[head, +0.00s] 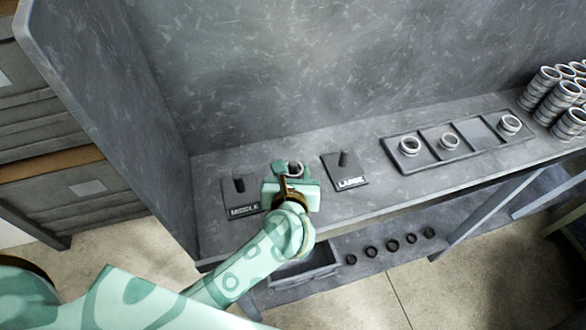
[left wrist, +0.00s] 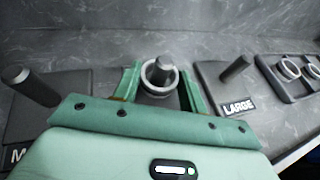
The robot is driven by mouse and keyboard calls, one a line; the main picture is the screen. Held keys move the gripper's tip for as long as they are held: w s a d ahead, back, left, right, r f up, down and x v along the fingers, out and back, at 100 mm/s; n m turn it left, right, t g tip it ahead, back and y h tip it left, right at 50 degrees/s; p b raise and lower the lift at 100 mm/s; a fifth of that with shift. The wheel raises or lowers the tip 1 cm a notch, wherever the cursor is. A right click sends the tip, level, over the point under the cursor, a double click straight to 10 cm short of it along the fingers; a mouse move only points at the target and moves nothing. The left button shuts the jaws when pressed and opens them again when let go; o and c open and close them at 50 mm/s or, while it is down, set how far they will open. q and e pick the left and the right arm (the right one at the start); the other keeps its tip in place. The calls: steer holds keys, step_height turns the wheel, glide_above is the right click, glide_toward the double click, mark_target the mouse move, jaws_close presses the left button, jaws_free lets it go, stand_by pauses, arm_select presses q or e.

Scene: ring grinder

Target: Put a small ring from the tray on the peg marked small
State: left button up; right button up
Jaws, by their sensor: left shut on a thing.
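My left gripper (head: 289,168) is shut on a small metal ring (left wrist: 147,84), with one finger on each side of it in the left wrist view (left wrist: 160,84). A dark peg (left wrist: 164,69) stands between the middle and large pegs. Its top shows through the ring, so the ring appears to be around it; how low it sits I cannot tell. That peg's label is hidden by my gripper. The tray (head: 479,131) at the right has three rings in its compartments and one empty compartment, third from the left. My right gripper is not in view.
The peg marked MIDDLE (head: 239,184) stands left of my gripper and the peg marked LARGE (head: 343,158) right of it, both bare. Stacked rings (head: 551,95) stand at the far right. A wall rises behind the bench. Several dark rings (head: 392,245) lie on the lower shelf.

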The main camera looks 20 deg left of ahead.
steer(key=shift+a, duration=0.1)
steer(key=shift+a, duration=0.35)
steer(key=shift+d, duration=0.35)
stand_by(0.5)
arm_select(q)
steer(key=shift+f+b, duration=0.45)
steer(key=shift+f, duration=0.15)
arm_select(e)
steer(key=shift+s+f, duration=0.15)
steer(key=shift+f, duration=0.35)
arm_select(q)
steer(key=o, duration=0.7)
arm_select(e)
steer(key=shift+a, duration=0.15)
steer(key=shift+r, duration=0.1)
